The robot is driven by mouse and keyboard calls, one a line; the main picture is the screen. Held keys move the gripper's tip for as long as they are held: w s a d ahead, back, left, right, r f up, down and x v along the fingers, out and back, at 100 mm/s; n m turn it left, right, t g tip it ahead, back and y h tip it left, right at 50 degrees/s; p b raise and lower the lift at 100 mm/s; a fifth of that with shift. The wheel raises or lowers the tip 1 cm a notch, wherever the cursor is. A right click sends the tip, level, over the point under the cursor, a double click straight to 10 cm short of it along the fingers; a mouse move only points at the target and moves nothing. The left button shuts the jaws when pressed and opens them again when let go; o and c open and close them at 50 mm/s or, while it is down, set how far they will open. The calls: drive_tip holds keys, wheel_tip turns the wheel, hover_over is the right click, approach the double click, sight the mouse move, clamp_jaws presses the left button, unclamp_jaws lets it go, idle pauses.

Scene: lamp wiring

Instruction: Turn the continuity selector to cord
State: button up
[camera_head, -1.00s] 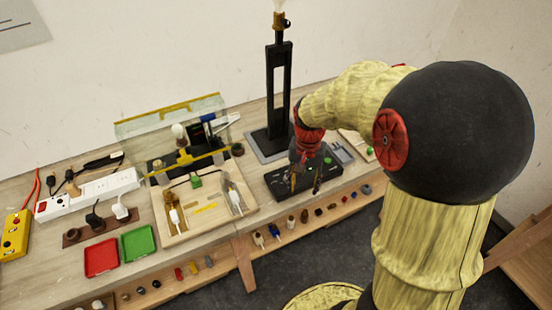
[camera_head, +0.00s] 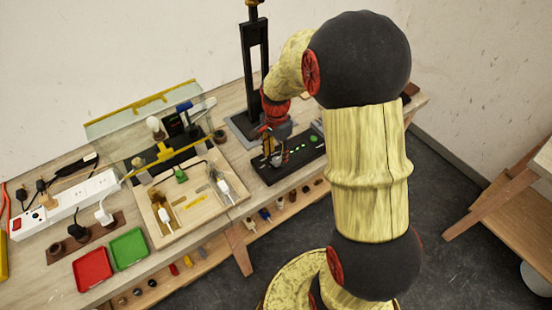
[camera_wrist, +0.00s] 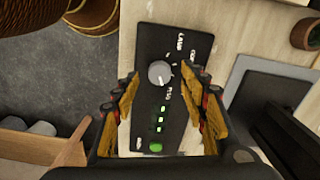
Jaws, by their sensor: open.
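The continuity tester is a long black box (camera_head: 302,152) on the workbench, below the lamp stand. In the wrist view its face (camera_wrist: 150,40) carries a round pale grey selector knob (camera_wrist: 159,73). White labels beside it seem to read LAMP, CORD and PASS; which one the knob points at is unclear. Several small green lights (camera_wrist: 160,118) are lit, with a round green button (camera_wrist: 155,147) below. My gripper (camera_wrist: 160,76) is open, its yellow-padded fingers on either side of the knob with gaps showing. In the head view my gripper (camera_head: 271,150) is over the tester's left end.
A black lamp stand (camera_head: 247,75) rises behind the tester. To the left are a wooden tray (camera_head: 170,235) with cord parts, a clear shield (camera_head: 130,125), a power strip (camera_head: 70,198), and red (camera_head: 92,268) and green (camera_head: 129,248) trays. A lower shelf holds several small parts.

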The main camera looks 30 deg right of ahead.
sight(277, 163)
drive_tip(key=shift+f, duration=1.15)
drive_tip(key=shift+c, duration=0.9)
clamp_jaws()
